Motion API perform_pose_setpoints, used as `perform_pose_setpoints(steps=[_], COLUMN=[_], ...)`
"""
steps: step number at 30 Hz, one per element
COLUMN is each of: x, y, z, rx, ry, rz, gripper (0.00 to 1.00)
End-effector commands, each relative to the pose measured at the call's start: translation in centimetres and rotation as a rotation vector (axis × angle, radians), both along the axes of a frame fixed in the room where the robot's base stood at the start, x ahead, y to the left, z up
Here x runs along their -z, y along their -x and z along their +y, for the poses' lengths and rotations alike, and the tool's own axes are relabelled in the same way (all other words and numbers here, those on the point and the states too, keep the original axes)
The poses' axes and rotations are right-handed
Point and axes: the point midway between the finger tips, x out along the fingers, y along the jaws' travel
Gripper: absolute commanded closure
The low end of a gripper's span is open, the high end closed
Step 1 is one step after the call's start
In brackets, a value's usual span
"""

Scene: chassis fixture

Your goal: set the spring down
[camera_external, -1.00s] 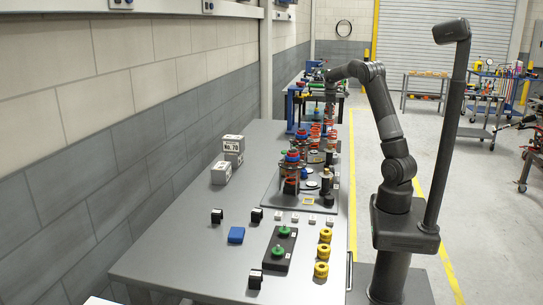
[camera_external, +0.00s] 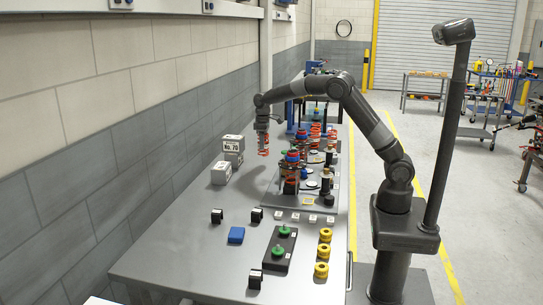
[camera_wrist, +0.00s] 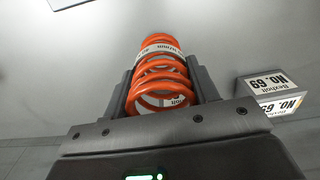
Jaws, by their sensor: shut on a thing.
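The orange coil spring (camera_external: 263,146) hangs upright from my gripper (camera_external: 263,132) in the external view. In the wrist view my gripper (camera_wrist: 163,85) is shut on the spring (camera_wrist: 160,72), with a dark finger on each side of it. The spring has a white printed band. It is over the left, wall side of the grey table (camera_external: 178,252), behind the pale labelled boxes in the picture. I cannot tell whether its lower end touches the table.
Pale labelled boxes (camera_external: 221,173) stand nearby; one shows in the wrist view (camera_wrist: 276,84). A dark fixture plate (camera_external: 268,198) with several coil assemblies lies to the right.

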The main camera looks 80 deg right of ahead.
Motion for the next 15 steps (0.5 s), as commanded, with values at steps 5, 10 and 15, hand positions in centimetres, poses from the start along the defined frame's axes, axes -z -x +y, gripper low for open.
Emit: perform_pose_setpoints(steps=[5, 10, 15], x=[1.7, 2.8, 3.4], y=[-2.7, -3.8, -4.2], z=[8.4, 14.1, 17.1], rx=[0.024, 0.052, 0.068], ry=[0.001, 0.001, 0.000], rz=[-0.001, -0.002, -0.003], gripper=[0.82, 0.82, 0.82])
